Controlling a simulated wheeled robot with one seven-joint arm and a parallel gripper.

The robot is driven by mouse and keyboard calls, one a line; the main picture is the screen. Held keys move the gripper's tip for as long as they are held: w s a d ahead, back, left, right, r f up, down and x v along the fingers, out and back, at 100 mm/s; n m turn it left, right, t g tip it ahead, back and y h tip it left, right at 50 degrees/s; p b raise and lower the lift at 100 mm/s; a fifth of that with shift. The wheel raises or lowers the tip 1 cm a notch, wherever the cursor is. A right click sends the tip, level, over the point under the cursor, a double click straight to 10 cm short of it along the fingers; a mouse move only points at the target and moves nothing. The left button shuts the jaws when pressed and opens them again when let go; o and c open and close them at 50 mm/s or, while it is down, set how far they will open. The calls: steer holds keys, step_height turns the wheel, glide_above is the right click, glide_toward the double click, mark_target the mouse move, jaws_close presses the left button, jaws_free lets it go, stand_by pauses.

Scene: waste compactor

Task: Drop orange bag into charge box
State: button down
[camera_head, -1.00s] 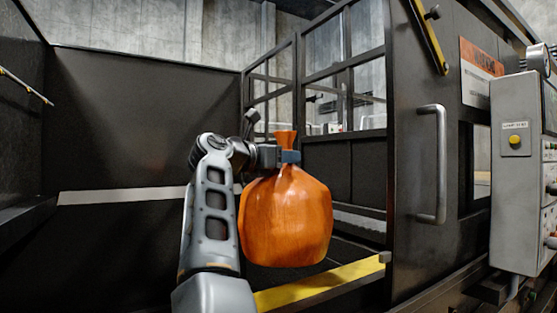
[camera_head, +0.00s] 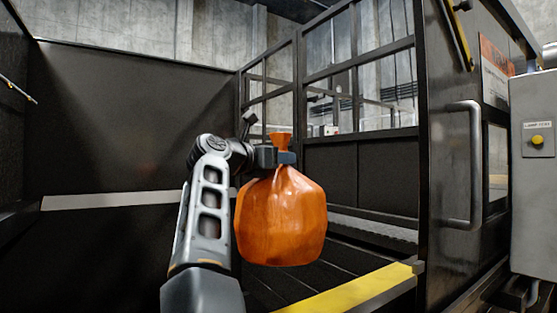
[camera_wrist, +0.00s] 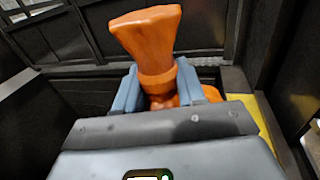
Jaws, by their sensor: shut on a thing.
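The orange bag (camera_head: 281,218) hangs from my gripper (camera_head: 279,157) in the head view. My gripper is shut on the bag's neck, just under its flared top. In the wrist view the bag's top (camera_wrist: 147,35) stands up between the two fingers of my gripper (camera_wrist: 157,85). The charge box (camera_head: 105,130) has dark walls with a light stripe and lies behind and around the bag. The bag hangs clear in the air in front of the box's interior. Part of the box floor is hidden behind the bag and my arm.
A yellow edge strip (camera_head: 356,289) runs along the box's front at lower right. A dark door with a metal handle (camera_head: 472,165) stands at the right, with a grey control box (camera_head: 534,170) beyond it. A barred frame (camera_head: 330,75) rises behind the bag.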

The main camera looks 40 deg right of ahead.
steer(key=shift+r, duration=0.15)
steer(key=c, duration=0.6)
jaws_free()
steer(key=shift+f, duration=0.25)
steer(key=shift+s+a+r+b, duration=0.15)
steer(key=shift+a+b, duration=0.25)
steer(key=shift+a, duration=0.9)
steer(key=shift+s+a+f+b, duration=0.1)
steer(key=shift+s+a+b, duration=0.25)
steer(key=shift+a, duration=0.9)
steer(key=shift+s+a+r+b, duration=0.15)
steer(key=shift+a+b, duration=0.25)
steer(key=shift+a, duration=0.9)
